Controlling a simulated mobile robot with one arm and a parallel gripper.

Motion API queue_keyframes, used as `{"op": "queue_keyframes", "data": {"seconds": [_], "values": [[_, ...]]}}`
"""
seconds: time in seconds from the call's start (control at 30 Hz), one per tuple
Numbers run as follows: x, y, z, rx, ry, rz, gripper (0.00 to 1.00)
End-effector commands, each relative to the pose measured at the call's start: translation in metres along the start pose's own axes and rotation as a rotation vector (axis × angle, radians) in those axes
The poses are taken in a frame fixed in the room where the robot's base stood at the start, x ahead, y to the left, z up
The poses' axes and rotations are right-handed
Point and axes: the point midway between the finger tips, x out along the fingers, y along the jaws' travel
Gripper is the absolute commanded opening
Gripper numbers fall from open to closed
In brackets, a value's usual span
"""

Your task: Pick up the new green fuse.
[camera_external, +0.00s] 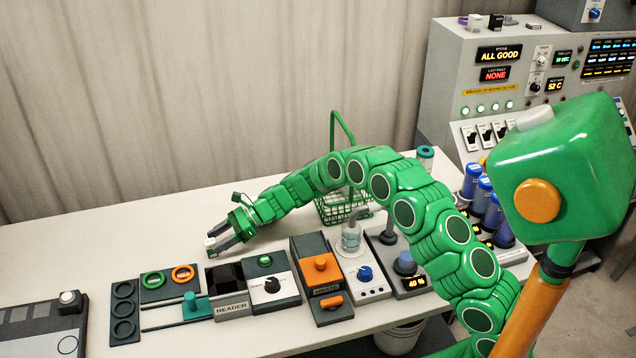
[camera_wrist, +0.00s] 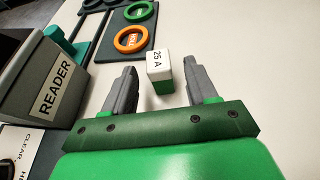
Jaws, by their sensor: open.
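The green fuse (camera_wrist: 160,73) is a small block with a white top marked "25 A" and a green lower side. In the wrist view it stands on the bare white tabletop, between and slightly beyond my two fingers. My gripper (camera_wrist: 158,72) is open, with one grey finger on each side of the fuse and a gap visible on both sides. In the external view my gripper (camera_external: 217,240) is low over the table behind the reader. The fuse shows there only as a small pale block (camera_external: 210,242) at the fingertips.
The reader (camera_external: 229,300) stands in front of my gripper, beside a dark panel with a green ring (camera_external: 152,279) and an orange ring (camera_external: 183,273). A green wire basket (camera_external: 333,210) stands behind my arm. The table's back left is clear.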

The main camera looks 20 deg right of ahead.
Motion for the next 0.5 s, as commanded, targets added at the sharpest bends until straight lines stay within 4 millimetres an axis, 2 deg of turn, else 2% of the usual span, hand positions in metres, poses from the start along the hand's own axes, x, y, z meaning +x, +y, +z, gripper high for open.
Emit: {"op": "queue_keyframes", "data": {"seconds": [0.17,0.4,0.5], "values": [[0.013,0.001,-0.001,-0.001,0.001,0.001,0.57],[0.044,0.001,-0.002,0.001,0.002,0.001,0.57],[0.05,0.001,-0.002,0.001,0.002,-0.001,0.57]]}}
